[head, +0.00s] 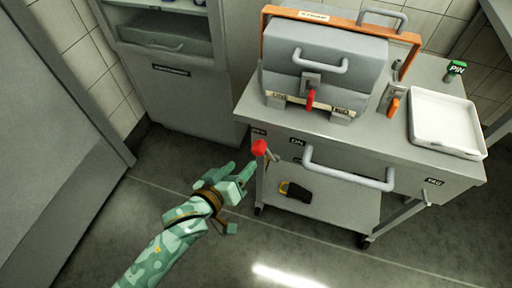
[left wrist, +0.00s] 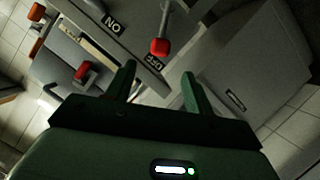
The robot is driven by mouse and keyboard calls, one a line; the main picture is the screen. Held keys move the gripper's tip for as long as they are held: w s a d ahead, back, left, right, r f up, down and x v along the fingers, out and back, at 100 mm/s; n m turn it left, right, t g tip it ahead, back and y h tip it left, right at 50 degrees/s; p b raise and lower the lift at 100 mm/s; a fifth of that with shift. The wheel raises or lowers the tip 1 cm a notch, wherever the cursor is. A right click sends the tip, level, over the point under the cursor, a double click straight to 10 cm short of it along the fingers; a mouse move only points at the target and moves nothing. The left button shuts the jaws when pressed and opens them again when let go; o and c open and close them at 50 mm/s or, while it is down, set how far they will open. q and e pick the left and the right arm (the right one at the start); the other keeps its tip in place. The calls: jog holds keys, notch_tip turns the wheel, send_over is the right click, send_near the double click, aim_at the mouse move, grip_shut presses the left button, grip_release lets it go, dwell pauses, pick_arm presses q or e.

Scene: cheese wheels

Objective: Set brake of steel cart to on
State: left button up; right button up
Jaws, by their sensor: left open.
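The steel cart (head: 365,142) stands at the right in the head view. Its brake lever (head: 260,148) has a red knob and sticks out at the cart's front left corner. The red knob also shows in the left wrist view (left wrist: 160,47), close to the OFF label (left wrist: 154,63). The ON label (head: 297,142) is to the right of the lever in the head view. My left gripper (head: 242,169) is open and empty, just below and left of the knob. In the left wrist view the knob appears just beyond the gap between the fingertips (left wrist: 158,72). My right gripper is not in view.
A push bar (head: 348,177) juts out in front. A grey cabinet (head: 180,98) stands behind. Floor at left is clear.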

aim_at(255, 154)
pick_arm(q)
jog(key=b+x, duration=0.1)
jog(key=x, duration=0.2)
jog(key=b+x, duration=0.1)
jog(key=x, duration=0.1)
jog(key=b+x, duration=0.1)
jog(key=x, duration=0.2)
jog(key=shift+w+d+f+b, duration=0.2)
jog(key=shift+f+b, duration=0.2)
jog(key=shift+f, duration=0.05)
jog(key=shift+b+x, duration=0.45)
jog(key=shift+x, duration=0.5)
jog(key=shift+w+d+r, duration=0.15)
jog(key=shift+w, duration=0.15)
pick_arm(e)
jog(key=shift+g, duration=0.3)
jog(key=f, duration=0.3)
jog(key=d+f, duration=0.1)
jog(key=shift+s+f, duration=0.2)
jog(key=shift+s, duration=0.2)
pick_arm(q)
jog(key=shift+r, duration=0.1)
grip_shut()
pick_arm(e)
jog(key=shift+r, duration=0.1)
